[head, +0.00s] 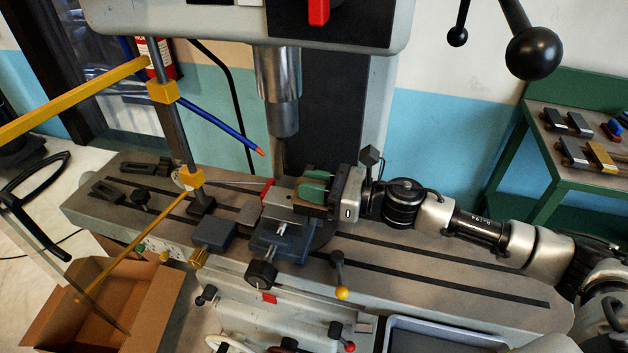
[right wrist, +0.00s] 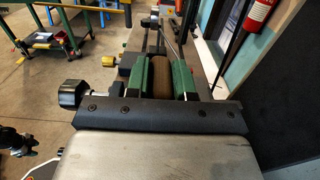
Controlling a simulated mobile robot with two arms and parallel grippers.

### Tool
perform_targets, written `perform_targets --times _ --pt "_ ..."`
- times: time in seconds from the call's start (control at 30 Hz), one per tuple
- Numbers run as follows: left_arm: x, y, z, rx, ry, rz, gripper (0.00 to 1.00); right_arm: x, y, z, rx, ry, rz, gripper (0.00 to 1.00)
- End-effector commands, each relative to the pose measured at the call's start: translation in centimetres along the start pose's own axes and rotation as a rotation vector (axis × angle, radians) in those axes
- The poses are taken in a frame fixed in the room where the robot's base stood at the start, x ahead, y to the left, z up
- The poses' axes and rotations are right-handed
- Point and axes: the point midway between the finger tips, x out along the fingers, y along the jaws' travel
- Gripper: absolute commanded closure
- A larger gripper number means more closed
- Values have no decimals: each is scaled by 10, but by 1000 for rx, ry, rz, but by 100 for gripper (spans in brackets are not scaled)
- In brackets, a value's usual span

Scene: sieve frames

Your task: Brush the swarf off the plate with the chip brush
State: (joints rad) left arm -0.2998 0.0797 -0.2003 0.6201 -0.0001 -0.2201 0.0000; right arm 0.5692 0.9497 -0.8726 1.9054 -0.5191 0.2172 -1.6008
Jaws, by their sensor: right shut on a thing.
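My right gripper (head: 312,186) reaches in from the right over the drill press table, beside the blue-grey vice (head: 282,240). Its green fingers are shut on a brown block, seemingly the chip brush (right wrist: 162,78), which shows between them in the right wrist view. The brush's bristles are hidden or too small to tell. Pale grey metal shows just left of the fingers, but I cannot tell whether it is the plate. I cannot make out any swarf. My left gripper is not in view.
The drill spindle (head: 278,95) hangs just behind the gripper. A yellow-clamped post (head: 178,135) stands to the left. A cardboard box (head: 140,300) is below the front left of the slotted table (head: 440,265). A green bench (head: 575,165) stands at the right. The table's right part is clear.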

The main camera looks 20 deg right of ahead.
Motion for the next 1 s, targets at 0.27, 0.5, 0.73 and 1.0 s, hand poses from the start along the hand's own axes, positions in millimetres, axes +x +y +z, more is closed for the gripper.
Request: perform_targets --times 0.27,0.5,0.73,1.0 --pt "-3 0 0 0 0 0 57 0 3 2 0 0 1 100" --pt "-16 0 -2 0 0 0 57 0 26 11 1 0 2 100" --pt "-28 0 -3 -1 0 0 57 0 48 18 1 0 2 100" --pt "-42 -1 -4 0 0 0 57 0 73 25 0 0 2 100"
